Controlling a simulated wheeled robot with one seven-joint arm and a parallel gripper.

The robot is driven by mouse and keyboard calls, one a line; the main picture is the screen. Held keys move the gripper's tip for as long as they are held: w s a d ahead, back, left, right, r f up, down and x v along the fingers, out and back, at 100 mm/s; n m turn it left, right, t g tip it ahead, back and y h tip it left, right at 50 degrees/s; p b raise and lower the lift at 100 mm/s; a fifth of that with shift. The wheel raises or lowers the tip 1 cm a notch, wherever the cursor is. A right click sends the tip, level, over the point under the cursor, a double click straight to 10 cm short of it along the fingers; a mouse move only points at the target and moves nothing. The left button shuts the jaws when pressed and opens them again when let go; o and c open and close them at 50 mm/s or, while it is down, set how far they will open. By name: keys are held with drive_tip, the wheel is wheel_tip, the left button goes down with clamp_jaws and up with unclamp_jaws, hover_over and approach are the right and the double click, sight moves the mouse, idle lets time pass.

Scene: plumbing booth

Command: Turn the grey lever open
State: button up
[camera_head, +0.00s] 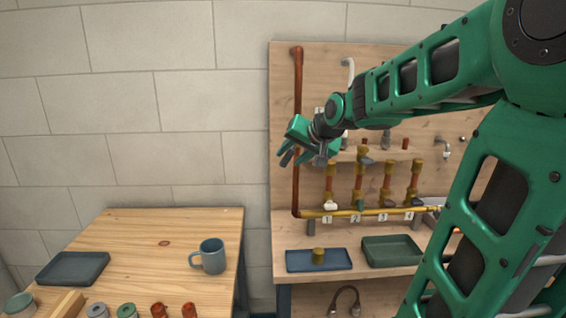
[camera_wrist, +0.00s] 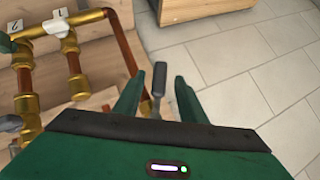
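In the wrist view, a slim grey lever (camera_wrist: 158,82) stands between the two green fingers of my gripper (camera_wrist: 157,92). A gap shows on each side of it, so the fingers straddle it without visibly pinching it. Its lower end and valve body are hidden behind the gripper's palm. In the head view my gripper (camera_head: 290,157) is in front of the board's left part, close to the tall copper pipe, with its fingers pointing down and left. It blocks most of the lever there.
The wooden board (camera_head: 285,80) carries a copper pipe (camera_head: 297,90), a brass manifold (camera_head: 345,212) and several valves. A white lever (camera_head: 330,205) and a green lever (camera_head: 359,206) sit below. A blue tray (camera_head: 295,262) and a green tray (camera_head: 385,252) stand on the bench. A mug (camera_head: 211,256) stands on the left table.

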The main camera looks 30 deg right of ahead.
drive_tip(key=shift+v, duration=1.3)
